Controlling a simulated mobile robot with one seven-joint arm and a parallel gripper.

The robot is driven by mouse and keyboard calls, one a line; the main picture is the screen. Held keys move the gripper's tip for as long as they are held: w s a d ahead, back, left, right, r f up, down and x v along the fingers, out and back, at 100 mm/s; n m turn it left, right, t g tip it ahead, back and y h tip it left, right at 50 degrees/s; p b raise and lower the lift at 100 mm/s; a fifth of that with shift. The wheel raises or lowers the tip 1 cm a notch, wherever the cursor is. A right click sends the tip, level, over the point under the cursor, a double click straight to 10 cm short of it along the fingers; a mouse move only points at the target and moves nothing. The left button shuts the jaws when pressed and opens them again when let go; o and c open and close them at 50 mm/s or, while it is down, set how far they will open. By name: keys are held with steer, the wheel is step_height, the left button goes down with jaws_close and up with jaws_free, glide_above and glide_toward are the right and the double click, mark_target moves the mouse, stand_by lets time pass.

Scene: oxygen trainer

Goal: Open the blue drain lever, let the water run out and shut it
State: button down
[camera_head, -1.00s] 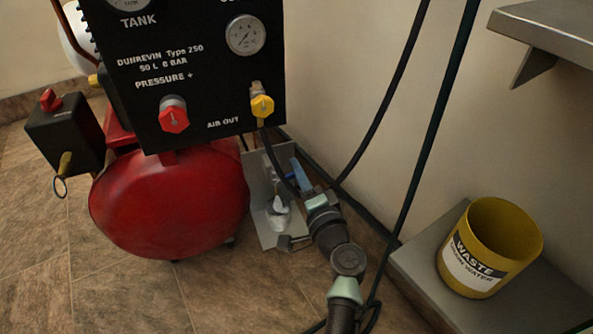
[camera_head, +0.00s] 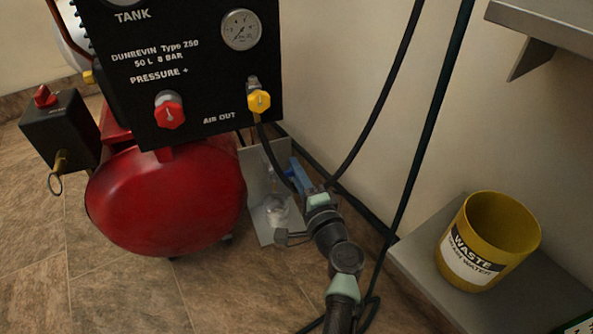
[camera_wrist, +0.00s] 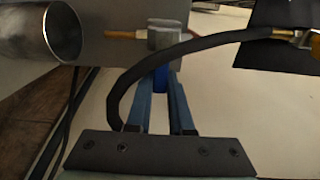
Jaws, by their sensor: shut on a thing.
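The blue drain lever shows in the head view (camera_head: 299,176), just beyond my gripper, and in the wrist view (camera_wrist: 160,78) between my fingertips. My gripper (camera_wrist: 160,88) is shut on it, a finger on each side. In the head view my gripper (camera_head: 312,192) is partly hidden by my own wrist. The lever sits under a grey valve body (camera_wrist: 165,36) with a brass pipe (camera_wrist: 124,35) in the wrist view.
The red tank (camera_head: 165,205) and black panel (camera_head: 200,75) stand to the left. Dark hoses (camera_head: 395,85) hang down to the right of the lever. A yellow waste bucket (camera_head: 500,240) stands on a grey shelf (camera_head: 420,262) at right.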

steer(key=c, duration=0.8)
jaws_free()
steer(key=shift+s, duration=0.1)
steer(key=p+v, duration=0.5)
steer(key=v, duration=0.8)
